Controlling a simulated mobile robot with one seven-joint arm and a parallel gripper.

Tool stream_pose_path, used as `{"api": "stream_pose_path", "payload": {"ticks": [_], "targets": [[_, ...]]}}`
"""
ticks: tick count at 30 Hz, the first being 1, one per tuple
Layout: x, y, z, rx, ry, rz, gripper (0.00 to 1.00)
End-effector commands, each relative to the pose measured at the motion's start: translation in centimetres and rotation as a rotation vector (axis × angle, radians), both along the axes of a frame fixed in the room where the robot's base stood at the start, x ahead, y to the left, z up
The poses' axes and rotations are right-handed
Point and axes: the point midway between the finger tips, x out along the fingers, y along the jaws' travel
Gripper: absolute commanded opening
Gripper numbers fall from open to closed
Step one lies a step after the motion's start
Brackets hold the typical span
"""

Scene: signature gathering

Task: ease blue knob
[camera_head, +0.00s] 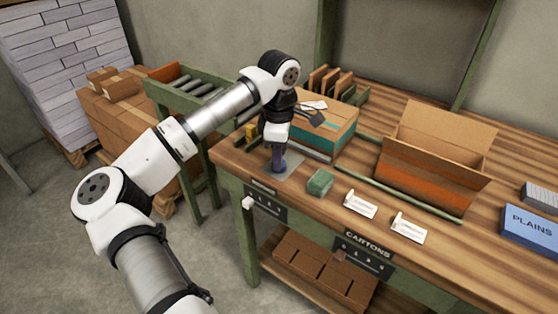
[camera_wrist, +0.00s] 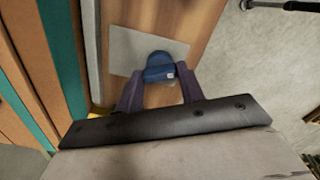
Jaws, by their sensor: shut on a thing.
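The blue knob (camera_wrist: 158,66) shows between my fingertips in the wrist view, above a grey plate (camera_wrist: 124,48) on the wooden bench. My gripper (camera_wrist: 160,88) is shut on the blue knob, with a purple finger on each side of it. In the head view my gripper (camera_head: 278,164) points down at the bench's left front corner, over the same plate (camera_head: 292,165). The knob is mostly hidden by the fingers there, and I cannot tell how far it is turned.
A taped carton (camera_head: 325,138) stands just behind my gripper. A green block (camera_head: 320,182) and white cards (camera_head: 360,203) lie to the right along the front edge. An open carton (camera_head: 430,165) and a blue PLAINS box (camera_head: 530,232) are farther right.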

Motion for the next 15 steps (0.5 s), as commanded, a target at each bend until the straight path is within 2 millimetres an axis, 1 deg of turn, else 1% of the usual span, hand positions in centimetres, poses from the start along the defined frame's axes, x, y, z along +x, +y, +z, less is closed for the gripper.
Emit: {"api": "stream_pose_path", "payload": {"ticks": [1, 15], "targets": [[0.07, 0.12, -0.38, 0.005, -0.004, 0.046, 0.15], [0.07, 0.13, -0.24, 0.003, -0.003, 0.494, 0.15]]}}
